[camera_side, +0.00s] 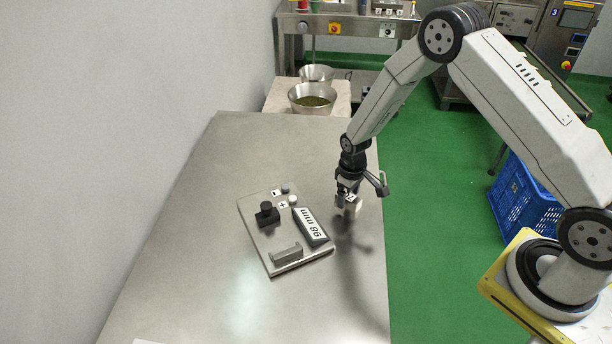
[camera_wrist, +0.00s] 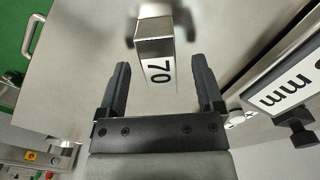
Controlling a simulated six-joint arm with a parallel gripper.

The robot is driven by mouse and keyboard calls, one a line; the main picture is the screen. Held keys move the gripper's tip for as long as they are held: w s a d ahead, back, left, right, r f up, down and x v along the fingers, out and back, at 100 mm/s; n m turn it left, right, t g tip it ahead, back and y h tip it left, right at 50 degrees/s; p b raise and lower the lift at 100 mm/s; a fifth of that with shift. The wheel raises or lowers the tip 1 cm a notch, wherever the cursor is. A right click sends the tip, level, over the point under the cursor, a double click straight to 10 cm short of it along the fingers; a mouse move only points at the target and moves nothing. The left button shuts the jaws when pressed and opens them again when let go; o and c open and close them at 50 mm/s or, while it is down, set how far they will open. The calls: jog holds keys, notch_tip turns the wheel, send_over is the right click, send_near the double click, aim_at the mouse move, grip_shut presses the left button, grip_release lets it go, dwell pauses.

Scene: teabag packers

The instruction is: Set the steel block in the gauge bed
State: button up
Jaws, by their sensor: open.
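The steel block (camera_wrist: 155,24) has bright metal faces and a white label reading 70. It shows in the wrist view between and ahead of my two dark fingers. My gripper (camera_wrist: 160,72) is open, with a gap on each side of the block. In the side view my gripper (camera_side: 349,198) points down low over the right part of the table, and the block is partly hidden by it. The gauge bed (camera_side: 258,239) is a plate left of my gripper. It bears a dark-grey bar with a white mm label (camera_side: 309,224), a black knob (camera_side: 267,211) and a grey rail (camera_side: 286,254).
The steel table (camera_side: 200,200) is clear around the bed, with its right edge close to my gripper. A wall stands at left. Metal bowls (camera_side: 312,98) stand beyond the far edge. A blue crate (camera_side: 522,200) sits on the green floor at right.

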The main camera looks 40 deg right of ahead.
jog(key=shift+f, duration=0.65)
grip_shut()
dwell(1.3)
